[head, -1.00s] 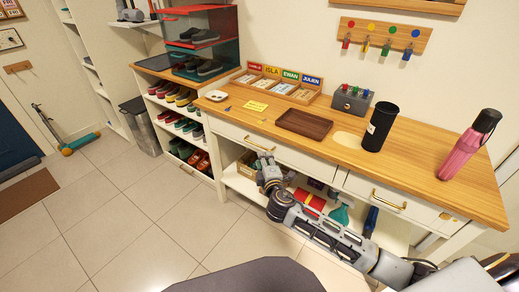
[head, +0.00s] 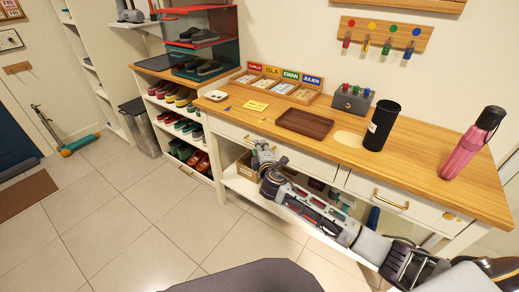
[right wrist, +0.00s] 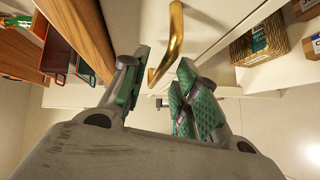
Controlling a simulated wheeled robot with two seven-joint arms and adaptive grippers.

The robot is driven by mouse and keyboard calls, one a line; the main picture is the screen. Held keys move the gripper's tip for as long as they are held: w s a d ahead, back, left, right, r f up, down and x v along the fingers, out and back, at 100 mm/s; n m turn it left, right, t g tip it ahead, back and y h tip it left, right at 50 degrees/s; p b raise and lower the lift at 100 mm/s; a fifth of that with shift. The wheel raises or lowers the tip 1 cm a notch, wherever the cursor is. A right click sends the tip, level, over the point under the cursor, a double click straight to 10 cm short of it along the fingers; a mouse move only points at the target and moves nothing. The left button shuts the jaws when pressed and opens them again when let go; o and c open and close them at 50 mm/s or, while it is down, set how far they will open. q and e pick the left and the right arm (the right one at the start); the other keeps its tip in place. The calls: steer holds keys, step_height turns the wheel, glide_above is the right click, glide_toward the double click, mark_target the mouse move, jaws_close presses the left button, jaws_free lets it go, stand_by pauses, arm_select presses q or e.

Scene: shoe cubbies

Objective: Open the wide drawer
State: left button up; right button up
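The wide drawer (head: 308,161) is the long white front at the left of the bench, under the wooden top. It looks closed. Its brass handle (right wrist: 172,45) shows in the right wrist view, with its lower end at the gap between my fingertips. My right gripper (right wrist: 162,72) is open, its green-padded fingers on either side of that gap. I cannot tell whether either finger touches the handle. My left gripper is not in view.
A second drawer with a brass handle (head: 390,199) is to the right. A brown tray (head: 304,123), a black cup (head: 381,126) and a pink bottle (head: 472,144) stand on the bench top (head: 345,160). Items fill the shelf below, behind my arm. The floor in front is clear.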

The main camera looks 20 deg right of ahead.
steer(key=shift+w, duration=0.4)
jaws_close()
